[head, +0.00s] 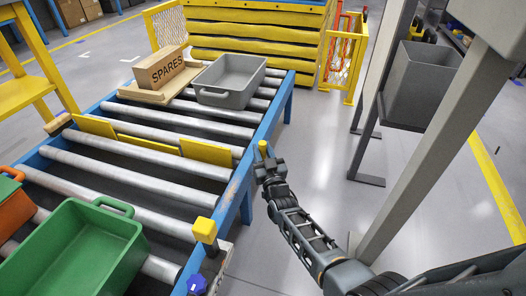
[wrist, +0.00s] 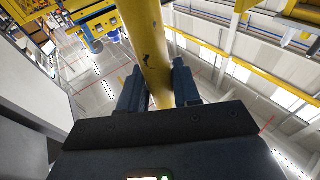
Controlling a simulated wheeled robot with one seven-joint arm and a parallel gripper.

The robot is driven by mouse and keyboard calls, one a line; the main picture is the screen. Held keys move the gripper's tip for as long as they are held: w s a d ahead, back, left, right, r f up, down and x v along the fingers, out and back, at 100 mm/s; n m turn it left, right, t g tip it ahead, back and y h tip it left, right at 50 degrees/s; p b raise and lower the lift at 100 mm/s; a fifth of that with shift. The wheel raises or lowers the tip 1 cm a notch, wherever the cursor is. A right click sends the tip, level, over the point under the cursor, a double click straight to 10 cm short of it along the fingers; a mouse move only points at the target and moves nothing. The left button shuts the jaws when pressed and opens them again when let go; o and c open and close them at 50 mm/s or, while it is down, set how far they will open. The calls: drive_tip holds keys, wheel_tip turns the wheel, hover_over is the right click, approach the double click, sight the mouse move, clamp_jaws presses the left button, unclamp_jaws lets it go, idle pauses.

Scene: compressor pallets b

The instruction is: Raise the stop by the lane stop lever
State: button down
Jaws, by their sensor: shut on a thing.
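My gripper (head: 267,172) is at the right side of the roller conveyor, shut on the yellow lane stop lever (head: 263,147). In the wrist view the lever (wrist: 150,50) is a thick yellow bar passing between the two dark fingers (wrist: 159,88). In the head view only the lever's top end shows above the fingers; its lower part is hidden. The yellow stop (head: 150,143) lies across the lane between rollers, with taller yellow plates at both ends. How far it stands above the rollers is hard to tell.
A grey tote (head: 230,80) and a SPARES box (head: 160,68) on a wooden board are beyond the stop. A green tote (head: 75,250) is on the near side. A yellow block (head: 205,230) and a blue knob (head: 197,284) sit on the near rail. A grey post (head: 430,150) stands right of my arm.

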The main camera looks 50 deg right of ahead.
drive_tip(key=shift+a+f, duration=0.1)
drive_tip(key=c, duration=1.2)
unclamp_jaws()
drive_tip(key=shift+s, duration=0.1)
drive_tip(key=p+v, duration=0.2)
drive_tip(key=v, duration=0.4)
drive_tip(key=shift+s+a, duration=0.25)
drive_tip(key=shift+s, duration=0.05)
drive_tip(key=shift+s+a+f+p, duration=0.15)
drive_tip(key=shift+s+a+p, duration=0.15)
drive_tip(key=shift+s, duration=0.1)
